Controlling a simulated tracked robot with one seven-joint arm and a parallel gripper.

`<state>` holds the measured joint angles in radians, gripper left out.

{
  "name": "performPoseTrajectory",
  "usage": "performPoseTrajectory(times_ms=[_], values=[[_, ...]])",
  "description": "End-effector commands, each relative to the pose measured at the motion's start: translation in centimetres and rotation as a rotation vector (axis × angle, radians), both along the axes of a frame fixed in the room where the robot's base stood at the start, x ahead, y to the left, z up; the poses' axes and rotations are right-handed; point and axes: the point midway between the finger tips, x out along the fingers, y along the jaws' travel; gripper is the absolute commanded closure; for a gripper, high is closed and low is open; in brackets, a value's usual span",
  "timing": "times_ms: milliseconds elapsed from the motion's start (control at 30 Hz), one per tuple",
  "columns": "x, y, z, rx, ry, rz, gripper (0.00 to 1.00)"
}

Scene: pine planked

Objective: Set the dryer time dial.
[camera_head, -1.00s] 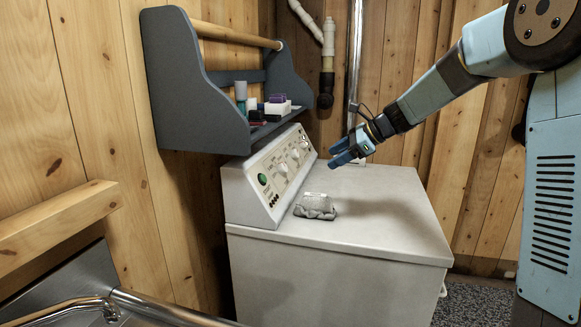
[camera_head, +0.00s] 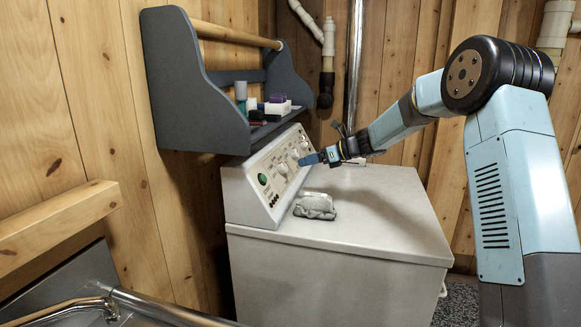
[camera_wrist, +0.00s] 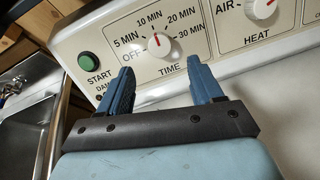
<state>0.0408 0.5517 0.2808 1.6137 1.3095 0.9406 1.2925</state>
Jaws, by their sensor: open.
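The TIME dial (camera_wrist: 160,45) is a white round knob with a red pointer mark on the dryer's slanted panel. Its mark points up, roughly toward the 10 MIN label. In the head view the dial (camera_head: 283,169) is small, just right of the green START button (camera_head: 263,179). My gripper (camera_head: 305,160) is near the panel, with its blue fingers pointing at it. In the wrist view my gripper (camera_wrist: 159,67) is open and empty; its two fingers stand left and right of the dial, below it in the picture. Contact with the dial does not show.
The HEAT dial (camera_wrist: 262,8) is right of the TIME dial. A grey crumpled cloth (camera_head: 315,206) lies on the dryer top (camera_head: 370,225). A dark shelf (camera_head: 195,85) with small items overhangs the panel. A metal sink (camera_wrist: 28,100) is at left.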

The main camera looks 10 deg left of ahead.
Motion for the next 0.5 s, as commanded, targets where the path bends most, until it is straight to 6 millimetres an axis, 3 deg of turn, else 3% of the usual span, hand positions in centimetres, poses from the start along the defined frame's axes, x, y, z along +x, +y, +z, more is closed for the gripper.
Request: performPoseTrajectory(times_ms=[233,500], values=[[0.8,4.0,-1.7,0.001,0.0,0.003,0.34],[1.5,6.5,-2.7,0.0,-0.001,0.002,0.34]])
